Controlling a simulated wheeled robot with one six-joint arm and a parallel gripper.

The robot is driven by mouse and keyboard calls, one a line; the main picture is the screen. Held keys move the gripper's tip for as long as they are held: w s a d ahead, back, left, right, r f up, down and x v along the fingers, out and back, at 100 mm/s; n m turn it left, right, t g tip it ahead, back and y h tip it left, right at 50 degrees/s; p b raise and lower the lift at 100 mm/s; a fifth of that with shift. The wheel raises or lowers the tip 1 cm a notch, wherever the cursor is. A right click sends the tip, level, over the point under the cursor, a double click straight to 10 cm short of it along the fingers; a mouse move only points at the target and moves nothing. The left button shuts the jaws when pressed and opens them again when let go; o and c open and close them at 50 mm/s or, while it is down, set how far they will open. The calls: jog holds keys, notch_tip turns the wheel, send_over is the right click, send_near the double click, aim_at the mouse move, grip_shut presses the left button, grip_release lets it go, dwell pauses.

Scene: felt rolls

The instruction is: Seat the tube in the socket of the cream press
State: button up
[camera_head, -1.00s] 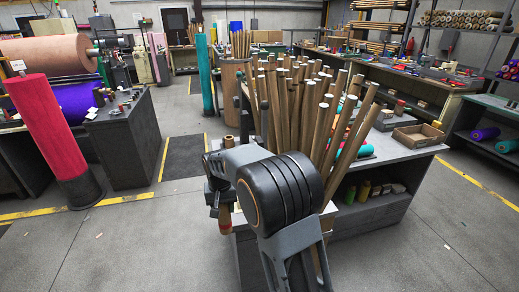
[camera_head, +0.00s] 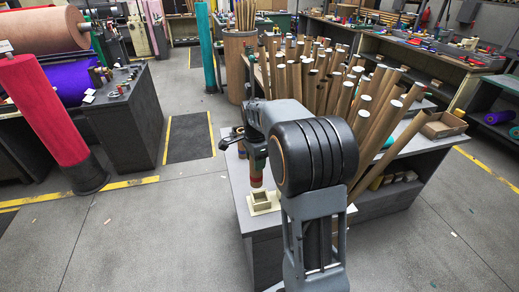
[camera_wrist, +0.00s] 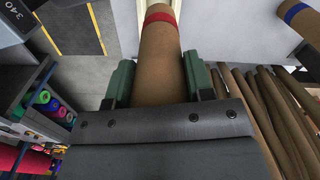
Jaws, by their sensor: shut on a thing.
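The brown cardboard tube with a red band (camera_head: 256,172) hangs roughly upright from my gripper (camera_head: 254,152). In the wrist view the tube (camera_wrist: 162,62) runs between the two green fingers of my gripper (camera_wrist: 156,80), which are shut on it. The cream press (camera_head: 264,203) stands on the grey bench top, with a square open socket facing up. The tube's lower end appears just above or behind the socket's back edge; I cannot tell whether it touches. In the wrist view, the tube hides most of the press, and cream edges (camera_wrist: 128,22) show beside it.
Many upright cardboard tubes (camera_head: 320,75) crowd the bench to the right of my arm. In the wrist view, another tube with a blue band (camera_wrist: 297,14) is at the upper right. An open cardboard box (camera_head: 443,125) sits farther right.

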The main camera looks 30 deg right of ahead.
jog(key=m, duration=0.1)
jog(key=d+r+m, duration=0.1)
jog(key=shift+s+d+r+m, duration=0.25)
jog(key=shift+d+r+m, duration=0.05)
jog(key=shift+a+p, duration=0.1)
jog(key=shift+p, duration=0.2)
jog(key=shift+f+b, duration=1.8)
jog(key=shift+f, duration=0.9)
